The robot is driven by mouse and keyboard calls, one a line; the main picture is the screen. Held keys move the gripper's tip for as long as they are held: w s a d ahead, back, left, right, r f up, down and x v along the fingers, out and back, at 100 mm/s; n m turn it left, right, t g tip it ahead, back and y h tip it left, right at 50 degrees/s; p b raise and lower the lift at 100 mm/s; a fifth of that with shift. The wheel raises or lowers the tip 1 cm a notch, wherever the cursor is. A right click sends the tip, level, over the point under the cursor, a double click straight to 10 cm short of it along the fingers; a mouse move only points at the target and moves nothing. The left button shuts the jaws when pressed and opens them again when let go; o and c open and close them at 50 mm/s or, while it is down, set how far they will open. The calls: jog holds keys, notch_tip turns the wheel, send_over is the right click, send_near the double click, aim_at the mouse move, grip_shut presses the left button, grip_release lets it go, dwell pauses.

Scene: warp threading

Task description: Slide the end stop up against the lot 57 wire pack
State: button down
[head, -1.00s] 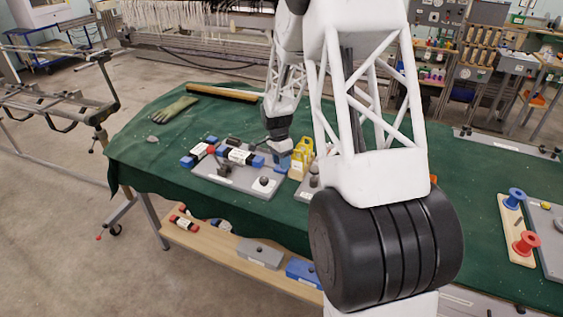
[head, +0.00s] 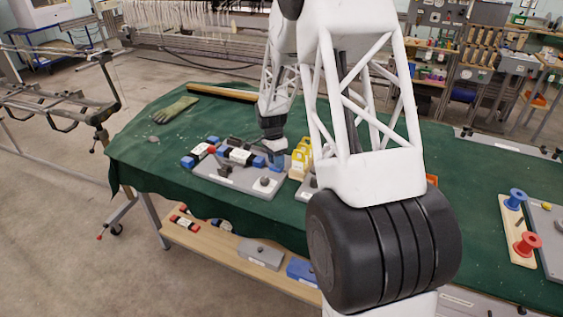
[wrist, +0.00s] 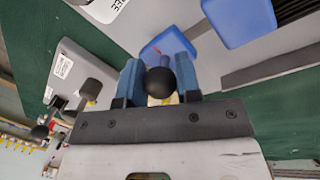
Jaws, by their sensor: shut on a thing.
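In the head view my gripper (head: 274,153) is low over the right part of a grey base plate (head: 240,180). A black, white and blue wire pack (head: 238,157) lies on that plate, just left of the gripper. Its lot number is not readable. Another blue block (wrist: 238,20) shows in the wrist view.
A second pack (head: 197,154) lies left on the plate. A dark knob (head: 265,181) stands at its front. Yellow pieces (head: 301,157) stand close right of the gripper. A glove (head: 175,109) lies at the back left. The front left cloth (head: 150,172) is clear.

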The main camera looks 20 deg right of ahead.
jog(key=shift+w+a+r, duration=0.1)
jog(key=shift+w+a, duration=0.1)
jog(key=shift+w, duration=0.05)
jog(key=c, duration=1.1)
grip_release()
notch_tip(320, 180, up, 8)
jog(key=w, duration=0.1)
jog(key=shift+w+a+f, duration=0.15)
jog(key=shift+w+f, duration=0.05)
jog(key=shift+c, duration=0.3)
